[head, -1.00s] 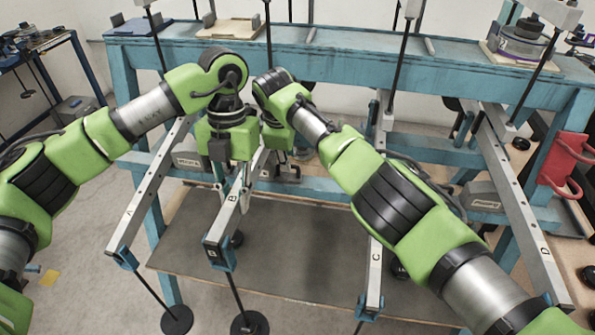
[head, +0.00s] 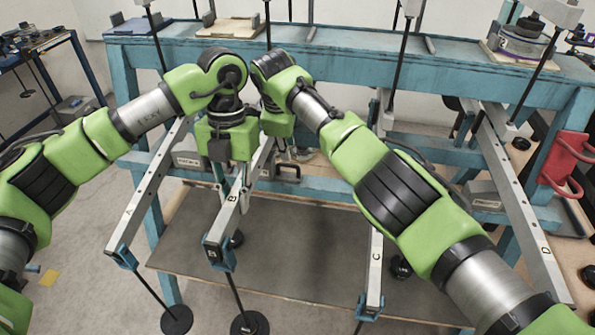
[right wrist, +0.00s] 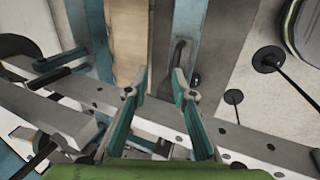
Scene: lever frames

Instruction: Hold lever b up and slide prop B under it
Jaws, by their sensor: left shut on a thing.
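Lever b (head: 228,217) is the grey bar marked B in the head view, with a blue end fitting and a rod hanging to a round black weight. My left gripper (head: 232,187) is shut on it, at the bar's middle. My right gripper is mostly hidden behind my arms in the head view; in the right wrist view (right wrist: 157,82) its two fingers stand apart, open and empty. A dark handle (right wrist: 178,60) shows just beyond the fingertips; the same kind of handle (head: 289,171) shows below my right wrist in the head view. I cannot tell which block is prop B.
Lever A (head: 140,200) is to the left, lever C (head: 375,262) and lever D (head: 520,210) to the right. A grey block (head: 187,159) sits by lever A, another (head: 483,195) by lever D. The blue frame's top beam (head: 350,48) runs behind.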

